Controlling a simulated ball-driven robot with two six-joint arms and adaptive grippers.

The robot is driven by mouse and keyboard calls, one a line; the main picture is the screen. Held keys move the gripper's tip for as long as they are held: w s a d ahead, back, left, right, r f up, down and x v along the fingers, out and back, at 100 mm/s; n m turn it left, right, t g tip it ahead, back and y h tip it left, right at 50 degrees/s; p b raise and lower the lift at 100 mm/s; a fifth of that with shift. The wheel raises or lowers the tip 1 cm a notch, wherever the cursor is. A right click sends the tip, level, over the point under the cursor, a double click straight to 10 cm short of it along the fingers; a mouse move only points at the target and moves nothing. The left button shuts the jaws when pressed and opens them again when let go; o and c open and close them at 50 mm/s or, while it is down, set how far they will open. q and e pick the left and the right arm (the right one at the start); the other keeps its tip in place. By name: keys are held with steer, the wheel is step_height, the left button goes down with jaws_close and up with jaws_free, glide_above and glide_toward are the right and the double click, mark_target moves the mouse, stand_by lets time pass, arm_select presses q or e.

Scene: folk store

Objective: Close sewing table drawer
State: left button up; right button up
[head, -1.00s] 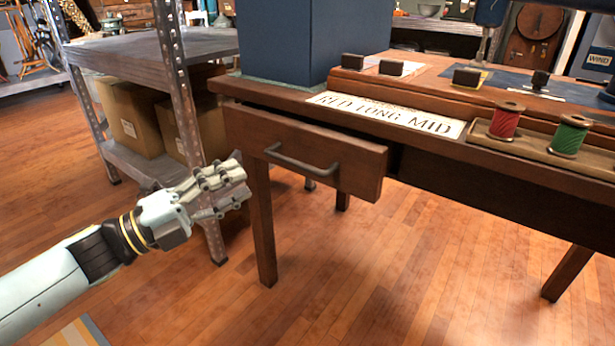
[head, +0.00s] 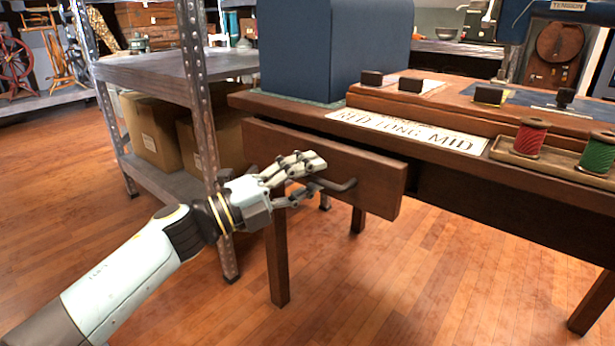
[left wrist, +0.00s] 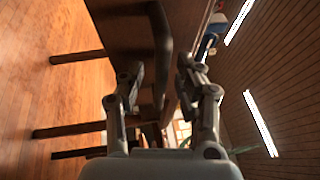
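The brown wooden drawer (head: 376,182) of the sewing table (head: 470,172) stands partly out, its front ahead of the table edge with a dark gap above. Its dark bar handle (head: 342,186) runs across the front. My left gripper (head: 315,172) is at the left part of the drawer front and covers the left end of the handle. In the left wrist view, the two fingers are apart, with the handle (left wrist: 161,40) reaching down toward the gap between them. I cannot tell whether the fingers touch it. My right gripper is not in view.
A metal shelf (head: 180,62) with cardboard boxes (head: 155,135) stands left of the table, close behind my left arm. A red spool (head: 530,138) and a green spool (head: 598,153) sit in a tray on the table. The wooden floor (head: 400,290) in front is clear.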

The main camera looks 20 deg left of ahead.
arm_select(q)
steer(key=shift+c, duration=0.2)
jaws_close()
steer(key=shift+f, duration=0.1)
steer(key=w+d, duration=0.1)
steer(key=w, duration=0.1)
steer(key=w+d, duration=0.1)
steer(key=w, duration=0.4)
steer(key=shift+w+d+f+b, duration=0.1)
steer(key=shift+w+d+b, duration=0.2)
steer(key=shift+d+b, duration=0.1)
steer(key=shift+w, duration=0.15)
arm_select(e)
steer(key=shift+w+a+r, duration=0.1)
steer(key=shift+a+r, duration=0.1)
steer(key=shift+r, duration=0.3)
